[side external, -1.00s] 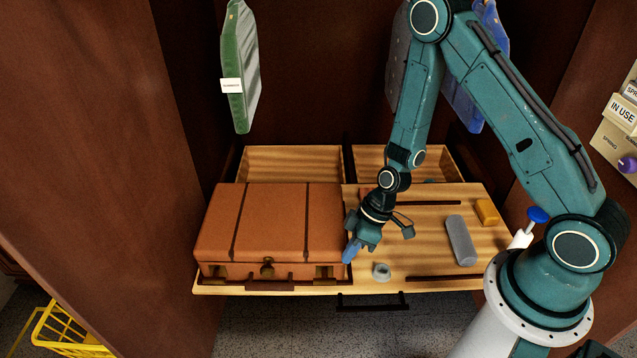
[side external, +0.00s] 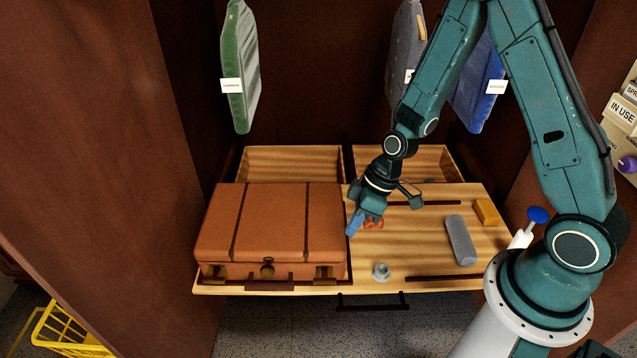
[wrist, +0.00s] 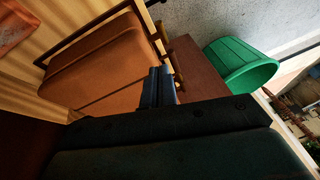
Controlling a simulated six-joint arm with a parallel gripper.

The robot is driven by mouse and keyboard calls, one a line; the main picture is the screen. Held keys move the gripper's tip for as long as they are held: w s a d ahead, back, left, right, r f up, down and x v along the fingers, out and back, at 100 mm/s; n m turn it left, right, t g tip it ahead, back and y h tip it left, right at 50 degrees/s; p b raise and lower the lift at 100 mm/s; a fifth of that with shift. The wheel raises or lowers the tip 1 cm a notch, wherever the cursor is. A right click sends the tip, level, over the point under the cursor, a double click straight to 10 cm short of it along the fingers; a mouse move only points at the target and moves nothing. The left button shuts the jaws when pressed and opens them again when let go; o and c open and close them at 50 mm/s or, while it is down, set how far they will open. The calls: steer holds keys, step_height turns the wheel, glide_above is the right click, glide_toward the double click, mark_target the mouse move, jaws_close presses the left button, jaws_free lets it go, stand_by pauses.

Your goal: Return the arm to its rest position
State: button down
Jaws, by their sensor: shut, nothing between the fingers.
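My gripper (side external: 354,224) is shut and empty. Its blue fingertips hang above the wooden board, just right of the brown suitcase (side external: 268,225), near its right edge. A small orange-red thing (side external: 373,223) shows right behind the fingers; what it is I cannot tell. In the wrist view the closed fingers (wrist: 158,86) point toward the suitcase (wrist: 105,65), which lies closed. The arm is bent, reaching down over the board (side external: 425,265) from the right.
A grey ring (side external: 381,272), a grey cylinder (side external: 461,240) and a yellow block (side external: 487,211) lie on the board. Green (side external: 240,70) and blue (side external: 478,85) garments hang above. Dark cabinet walls flank both sides. A green bin (wrist: 243,65) shows in the wrist view.

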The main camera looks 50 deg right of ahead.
steer(key=s+d+r+m+t+h, duration=0.1)
steer(key=s+r, duration=0.1)
steer(key=r, duration=0.7)
steer(key=s+d+r+m+t+h, duration=0.1)
steer(key=s+d+r+m+h, duration=0.15)
steer(key=r, duration=0.75)
steer(key=s+d+r+m+t, duration=0.1)
steer(key=s+r+m, duration=0.2)
steer(key=s+r, duration=0.7)
steer(key=shift+s+d+t+h, duration=0.25)
steer(key=shift+s+t+h, duration=0.1)
steer(key=shift+s, duration=1.05)
steer(key=shift+m, duration=0.25)
